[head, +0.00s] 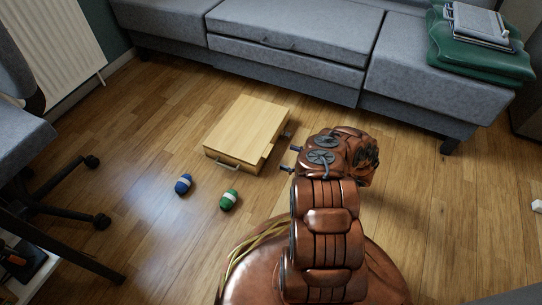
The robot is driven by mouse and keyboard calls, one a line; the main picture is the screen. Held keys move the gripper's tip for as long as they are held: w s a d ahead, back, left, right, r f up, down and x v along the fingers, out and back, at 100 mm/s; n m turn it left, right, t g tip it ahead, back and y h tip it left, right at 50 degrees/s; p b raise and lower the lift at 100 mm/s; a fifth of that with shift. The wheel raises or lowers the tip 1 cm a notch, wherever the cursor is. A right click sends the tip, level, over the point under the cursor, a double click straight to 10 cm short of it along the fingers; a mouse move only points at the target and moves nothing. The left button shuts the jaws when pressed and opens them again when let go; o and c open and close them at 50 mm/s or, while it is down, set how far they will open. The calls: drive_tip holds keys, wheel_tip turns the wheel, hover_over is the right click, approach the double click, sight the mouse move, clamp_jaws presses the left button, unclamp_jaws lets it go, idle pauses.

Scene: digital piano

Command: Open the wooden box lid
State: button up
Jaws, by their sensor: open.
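The wooden box (235,158) sits on the floor near the middle of the head view. Its pale flat lid (247,122) lies over the top and looks shut. A metal handle (228,165) is on the front side of the box. My gripper (290,158) is just right of the box, with its two dark fingertips apart and pointing left towards the box's right side. It is open and holds nothing that I can see. I cannot tell whether a fingertip touches the box. Part of the floor to the right is hidden behind my arm.
A blue-and-white object (183,184) and a green-and-white object (229,200) lie on the floor in front of the box. A grey sofa (290,35) stands behind. An office chair (75,190) is at the left. Wood floor between box and sofa is clear.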

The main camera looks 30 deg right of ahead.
drive_tip(key=shift+s+d+f, duration=0.1)
drive_tip(key=shift+f, duration=0.2)
drive_tip(key=b+x, duration=0.2)
drive_tip(key=x, duration=0.4)
drive_tip(key=shift+w, duration=0.2)
drive_tip(key=shift+w+a+r, duration=0.1)
drive_tip(key=shift+w+a, duration=0.3)
drive_tip(key=shift+w, duration=0.15)
drive_tip(key=shift+c, duration=0.3)
